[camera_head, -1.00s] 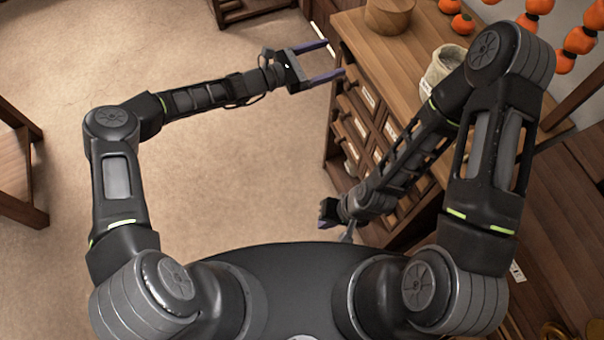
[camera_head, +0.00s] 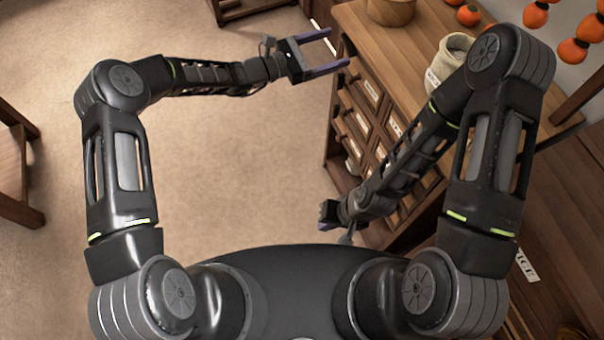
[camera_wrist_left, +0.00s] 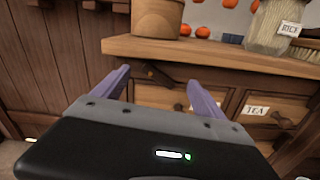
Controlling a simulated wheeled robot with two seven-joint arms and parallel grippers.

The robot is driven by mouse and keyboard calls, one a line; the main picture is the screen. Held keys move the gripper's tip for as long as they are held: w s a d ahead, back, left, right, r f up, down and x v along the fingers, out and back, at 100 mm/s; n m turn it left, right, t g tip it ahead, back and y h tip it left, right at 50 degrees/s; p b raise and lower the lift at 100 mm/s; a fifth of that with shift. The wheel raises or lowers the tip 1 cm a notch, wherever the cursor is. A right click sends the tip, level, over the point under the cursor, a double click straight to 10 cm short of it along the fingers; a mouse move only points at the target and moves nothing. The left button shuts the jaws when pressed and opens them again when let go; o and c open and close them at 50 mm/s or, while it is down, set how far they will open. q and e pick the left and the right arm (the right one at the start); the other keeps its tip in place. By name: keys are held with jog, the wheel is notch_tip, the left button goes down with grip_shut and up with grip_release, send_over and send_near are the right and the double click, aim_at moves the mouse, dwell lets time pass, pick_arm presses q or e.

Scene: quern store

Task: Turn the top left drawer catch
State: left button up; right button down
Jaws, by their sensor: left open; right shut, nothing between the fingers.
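The wooden drawer cabinet (camera_head: 405,55) stands at the right in the head view, its labelled drawer fronts facing left. In the left wrist view, the top left drawer (camera_wrist_left: 150,97) lies beyond my fingers, just under the cabinet's top (camera_wrist_left: 215,56). A dark catch (camera_wrist_left: 158,75) shows at its upper edge, between the fingertips in the picture, tilted. A round knob (camera_wrist_left: 181,107) is partly hidden behind my gripper. My left gripper (camera_head: 338,48) is open and empty, its fingers pointing at the cabinet front. My right gripper (camera_head: 345,236) is shut and empty, low beside the cabinet.
A drawer labelled TEA (camera_wrist_left: 258,108) is to the right. A wooden tub (camera_wrist_left: 157,18), orange fruits (camera_wrist_left: 202,31) and a labelled sack (camera_wrist_left: 270,28) stand on the cabinet top. Open floor (camera_head: 255,150) lies left of the cabinet. My right arm passes close in front of the cabinet.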

pick_arm(q)
jog(key=s+a+n, duration=0.1)
jog(key=s+a, duration=0.1)
jog(key=a, duration=0.3)
jog(key=s+a+f+m+g+y+b, duration=0.1)
jog(key=s+f+m+g+y, duration=0.6)
jog(key=s+f, duration=1.5)
jog(key=shift+s+a+f+m+y, duration=0.2)
jog(key=shift+a+m+y, duration=0.2)
jog(key=shift+a+m, duration=0.55)
